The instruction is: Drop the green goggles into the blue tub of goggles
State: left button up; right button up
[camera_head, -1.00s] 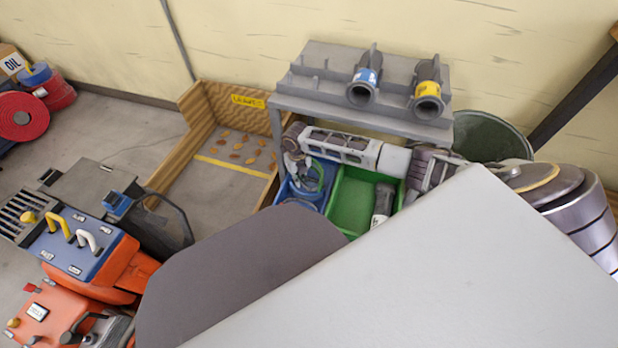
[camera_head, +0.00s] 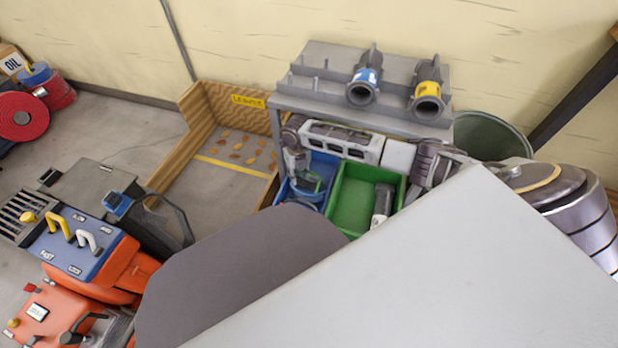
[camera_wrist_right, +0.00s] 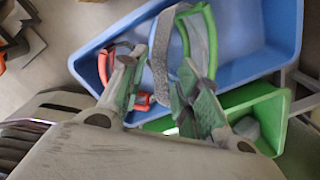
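The green goggles (camera_wrist_right: 207,38), with a green frame and grey strap, show over the blue tub (camera_wrist_right: 252,45) in the right wrist view. The strap passes between the spread fingers of my right gripper (camera_wrist_right: 160,70); the right finger covers the lower part of the goggles. I cannot tell whether a finger touches them. Orange-red goggles (camera_wrist_right: 103,66) lie in the tub, partly behind the left finger. In the head view my right gripper (camera_head: 301,170) points down over the blue tub (camera_head: 324,165), with a bit of green below it. My left gripper is out of view.
A green bin (camera_head: 352,178) with a grey object (camera_head: 382,204) stands right beside the blue tub. Behind is a grey rack (camera_head: 315,88) with two dark nozzles. A wooden leaf bay (camera_head: 200,125) is to the left. Orange machinery (camera_head: 90,275) stands front left.

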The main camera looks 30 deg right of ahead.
notch_tip(320, 180, up, 9)
jog(key=shift+r, duration=0.15)
dwell(0.4)
jog(key=shift+s, duration=0.1)
dwell(0.7)
